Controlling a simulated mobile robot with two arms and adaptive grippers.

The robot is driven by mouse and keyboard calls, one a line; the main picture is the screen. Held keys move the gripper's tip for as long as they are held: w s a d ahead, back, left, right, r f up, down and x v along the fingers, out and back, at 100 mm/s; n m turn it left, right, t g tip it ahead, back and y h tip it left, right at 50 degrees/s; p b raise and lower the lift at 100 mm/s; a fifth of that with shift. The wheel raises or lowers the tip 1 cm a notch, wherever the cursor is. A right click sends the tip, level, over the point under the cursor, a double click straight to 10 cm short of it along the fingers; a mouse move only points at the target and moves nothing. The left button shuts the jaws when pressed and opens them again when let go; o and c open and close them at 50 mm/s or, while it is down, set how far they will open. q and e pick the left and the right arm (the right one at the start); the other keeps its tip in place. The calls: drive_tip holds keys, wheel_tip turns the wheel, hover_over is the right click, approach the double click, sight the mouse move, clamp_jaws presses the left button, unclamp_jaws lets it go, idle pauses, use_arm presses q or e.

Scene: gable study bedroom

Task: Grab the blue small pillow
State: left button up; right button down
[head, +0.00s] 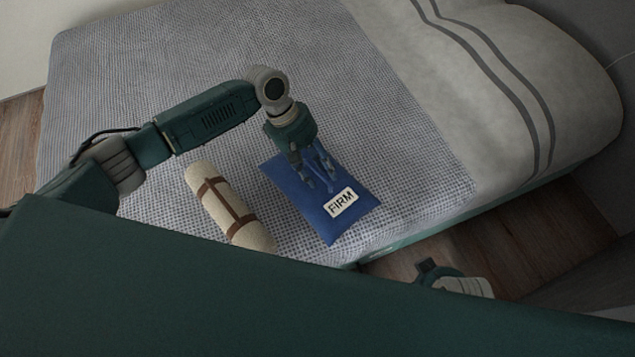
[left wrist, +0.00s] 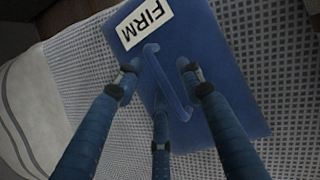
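The blue small pillow (head: 302,203) lies flat on the bed and has a white label reading FIRM. It also shows in the left wrist view (left wrist: 215,45), with a raised blue strap or handle (left wrist: 172,88) on its upper face. My left gripper (head: 321,181) is right over the pillow, pointing down. Its three fingers are spread apart in the left wrist view (left wrist: 160,83), around the handle, with nothing clamped between them. Whether the fingertips touch the pillow I cannot tell.
A cream bolster (head: 213,199) with brown straps lies just left of the pillow on the bed (head: 375,125). A grey striped cover (head: 475,65) is at the upper right. Wooden floor (head: 490,240) shows past the bed's near edge.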

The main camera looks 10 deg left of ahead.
idle(0.5)
use_arm(q)
drive_tip(key=shift+c, duration=0.3)
clamp_jaws()
